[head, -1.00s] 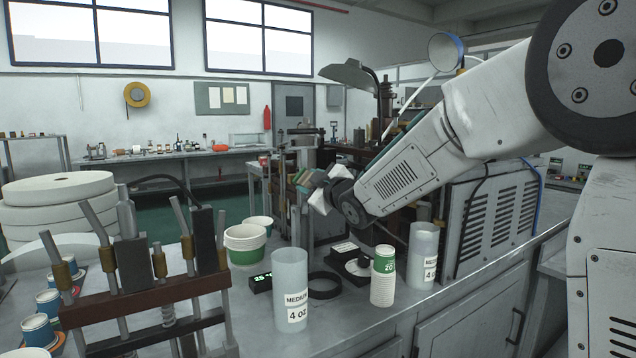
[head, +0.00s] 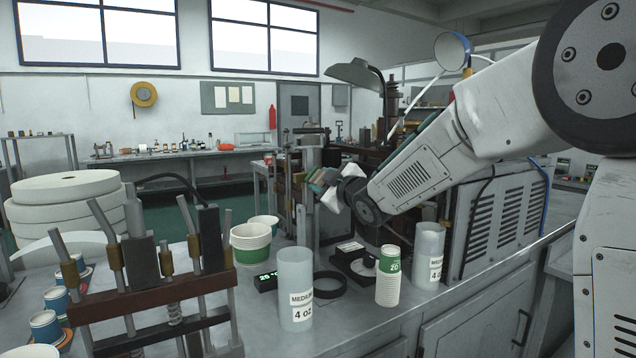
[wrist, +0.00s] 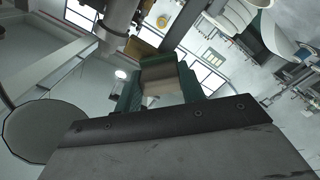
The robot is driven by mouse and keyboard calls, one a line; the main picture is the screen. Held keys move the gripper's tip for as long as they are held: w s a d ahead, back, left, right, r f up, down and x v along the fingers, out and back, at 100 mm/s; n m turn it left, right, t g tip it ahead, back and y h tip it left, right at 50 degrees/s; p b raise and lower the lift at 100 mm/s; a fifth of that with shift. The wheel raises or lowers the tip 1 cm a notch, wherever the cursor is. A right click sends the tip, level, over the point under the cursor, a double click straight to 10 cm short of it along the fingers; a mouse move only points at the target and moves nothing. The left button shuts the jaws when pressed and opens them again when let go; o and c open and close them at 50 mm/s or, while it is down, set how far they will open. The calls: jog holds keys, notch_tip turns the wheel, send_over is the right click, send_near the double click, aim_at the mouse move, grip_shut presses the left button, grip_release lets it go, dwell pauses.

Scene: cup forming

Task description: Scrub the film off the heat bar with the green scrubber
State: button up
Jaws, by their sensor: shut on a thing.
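My gripper (head: 324,184) is at the end of my arm, beside the machine in the middle of the head view. It is shut on the green scrubber (head: 316,178), a small block with a green and a tan part. In the wrist view the scrubber (wrist: 160,80) sits between my gripper's green fingers (wrist: 160,97). I cannot clearly pick out the heat bar or its film. A machine with upright posts (head: 302,190) stands right by the scrubber and is partly hidden by my gripper. I cannot tell whether the scrubber touches it.
On the bench are a clear tube marked 4 OZ (head: 296,290), a stack of cups (head: 389,278), a second tube (head: 427,258) and green-white cups (head: 250,244). A brown-barred fixture (head: 150,297) fills the front left. A vented grey cabinet (head: 497,210) stands at right.

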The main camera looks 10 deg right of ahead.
aim_at(300, 178)
jog(key=shift+w+d, duration=0.25)
jog(key=shift+d, duration=0.35)
jog(key=shift+w+d, duration=0.25)
jog(key=shift+d, duration=0.4)
jog(key=shift+w+d, duration=0.25)
jog(key=shift+d, duration=0.35)
jog(key=shift+s+a, duration=0.4)
jog(key=shift+a, duration=0.85)
jog(key=shift+s+a, duration=0.4)
jog(key=shift+a, duration=0.9)
jog(key=shift+s+a, duration=0.4)
jog(key=shift+a, duration=0.85)
jog(key=w+d, duration=0.2)
jog(key=d, duration=0.4)
jog(key=shift+w+d, duration=0.15)
jog(key=shift+d, duration=0.25)
jog(key=shift+w+d, duration=0.15)
jog(key=shift+d, duration=0.2)
jog(key=shift+s+a, duration=0.4)
jog(key=shift+a, duration=0.85)
jog(key=shift+s+a, duration=0.4)
jog(key=shift+a, duration=0.9)
jog(key=shift+s+a, duration=0.4)
jog(key=shift+a, duration=0.85)
jog(key=shift+w+d, duration=0.4)
jog(key=shift+d, duration=0.85)
jog(key=shift+w+d, duration=0.45)
jog(key=shift+d, duration=0.8)
jog(key=shift+w+d, duration=0.4)
jog(key=shift+d, duration=0.85)
